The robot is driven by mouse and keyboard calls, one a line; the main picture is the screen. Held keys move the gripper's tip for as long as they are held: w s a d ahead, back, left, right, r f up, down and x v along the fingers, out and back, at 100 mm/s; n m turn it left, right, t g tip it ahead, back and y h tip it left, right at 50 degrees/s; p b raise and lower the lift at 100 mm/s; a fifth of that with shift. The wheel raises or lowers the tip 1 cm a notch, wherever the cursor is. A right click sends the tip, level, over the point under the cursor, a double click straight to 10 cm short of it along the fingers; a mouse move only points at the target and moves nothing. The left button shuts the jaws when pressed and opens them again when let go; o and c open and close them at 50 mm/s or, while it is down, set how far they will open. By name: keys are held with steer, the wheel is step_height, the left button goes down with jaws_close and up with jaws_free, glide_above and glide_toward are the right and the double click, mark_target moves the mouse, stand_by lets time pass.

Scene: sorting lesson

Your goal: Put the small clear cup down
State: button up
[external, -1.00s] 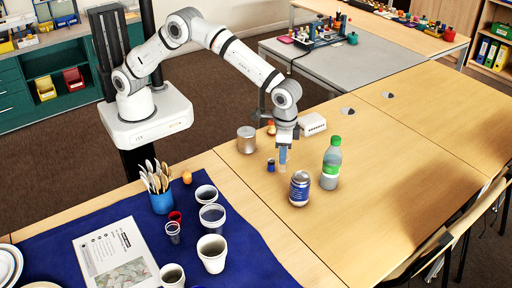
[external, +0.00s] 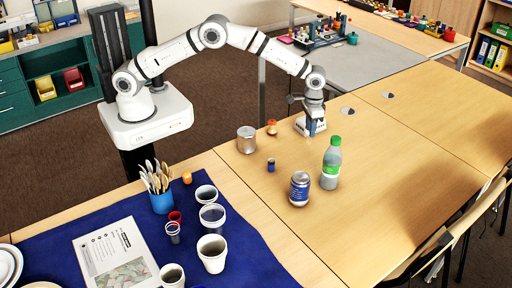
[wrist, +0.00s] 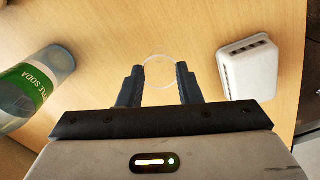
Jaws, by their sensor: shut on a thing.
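My gripper (external: 309,137) is over the wooden table, behind and left of the green-capped bottle. In the wrist view my gripper (wrist: 160,74) is shut on the small clear cup (wrist: 159,86); its round rim shows between the two dark fingers. The cup is too small and faint to make out in the external view. I cannot tell whether its base touches the table.
The white box (wrist: 248,68) is close right of the fingers in the wrist view. The bottle (external: 331,163) and blue can (external: 299,188) stand nearer the camera. A metal tin (external: 246,140), apple core (external: 272,127) and small blue item (external: 271,165) stand left.

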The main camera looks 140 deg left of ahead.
steer(key=shift+f, duration=2.15)
steer(key=shift+f, duration=0.25)
steer(key=o, duration=0.9)
steer(key=shift+r, duration=0.1)
step_height(320, 180, up, 12)
steer(key=shift+r+b, duration=0.2)
steer(key=shift+b, duration=0.25)
